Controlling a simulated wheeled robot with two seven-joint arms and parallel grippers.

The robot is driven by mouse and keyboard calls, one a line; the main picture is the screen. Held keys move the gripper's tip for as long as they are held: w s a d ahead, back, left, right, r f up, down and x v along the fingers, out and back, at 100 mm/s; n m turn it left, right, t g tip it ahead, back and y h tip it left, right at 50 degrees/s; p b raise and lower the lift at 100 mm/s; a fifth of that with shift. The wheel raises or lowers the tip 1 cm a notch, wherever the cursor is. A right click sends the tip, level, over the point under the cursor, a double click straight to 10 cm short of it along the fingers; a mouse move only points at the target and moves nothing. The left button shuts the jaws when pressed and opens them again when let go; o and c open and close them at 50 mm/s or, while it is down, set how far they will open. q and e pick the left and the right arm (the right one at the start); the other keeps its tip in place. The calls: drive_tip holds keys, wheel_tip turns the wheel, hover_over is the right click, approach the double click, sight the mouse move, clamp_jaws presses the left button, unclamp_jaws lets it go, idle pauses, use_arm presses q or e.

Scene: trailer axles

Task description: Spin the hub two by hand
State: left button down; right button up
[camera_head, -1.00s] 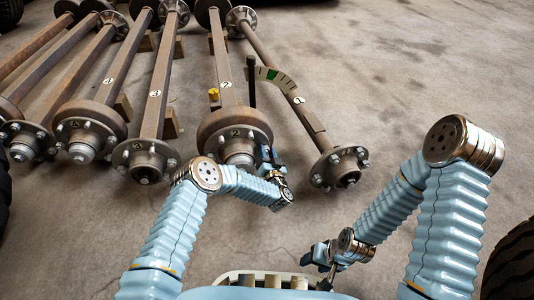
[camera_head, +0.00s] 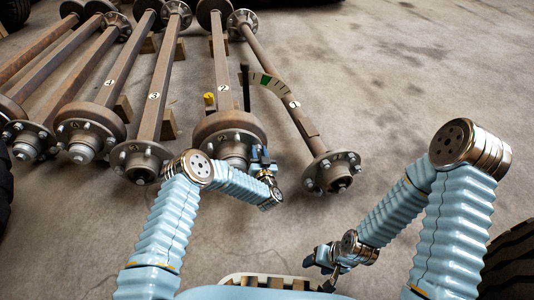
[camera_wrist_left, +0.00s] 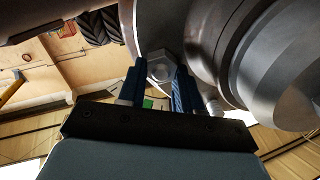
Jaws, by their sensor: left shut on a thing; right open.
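Hub two (camera_head: 234,146) is a rusty drum with a grey studded face at the near end of the axle marked 2 (camera_head: 223,88). My left gripper (camera_head: 262,160) is at the right side of its face. In the left wrist view the two blue fingers (camera_wrist_left: 160,85) stand on either side of a hexagonal stud nut (camera_wrist_left: 161,66), and the gripper is shut on it. The hub's round centre (camera_wrist_left: 285,65) is to the right in that view. My right gripper (camera_head: 322,258) is open and empty, low over the floor, away from the axles.
Hub one (camera_head: 332,172) is close to the right of my left gripper, and hub three (camera_head: 139,160) is to the left. A tyre (camera_head: 512,262) is at lower right.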

sight(245, 136)
use_arm(q)
drive_tip(key=shift+a+r+n, duration=0.2)
drive_tip(key=shift+r+n, duration=0.3)
drive_tip(key=shift+r, duration=0.1)
drive_tip(key=n, duration=0.1)
drive_tip(key=r+n, duration=0.1)
drive_tip(key=a+r, duration=0.1)
drive_tip(key=shift+s+a+n+p, duration=0.1)
drive_tip(key=shift+s+n+p, duration=0.15)
drive_tip(key=shift+n+p, duration=0.15)
drive_tip(key=shift+s+a+r+n, duration=0.15)
drive_tip(key=shift+a+r+n, duration=0.55)
drive_tip(key=shift+n, duration=0.4)
drive_tip(key=shift+s+a+r+n, duration=0.2)
drive_tip(key=shift+a+r+n, duration=0.45)
drive_tip(key=shift+n, duration=0.45)
drive_tip(key=c, duration=0.8)
unclamp_jaws()
drive_tip(key=shift+o, duration=0.2)
drive_tip(key=shift+s, duration=0.1)
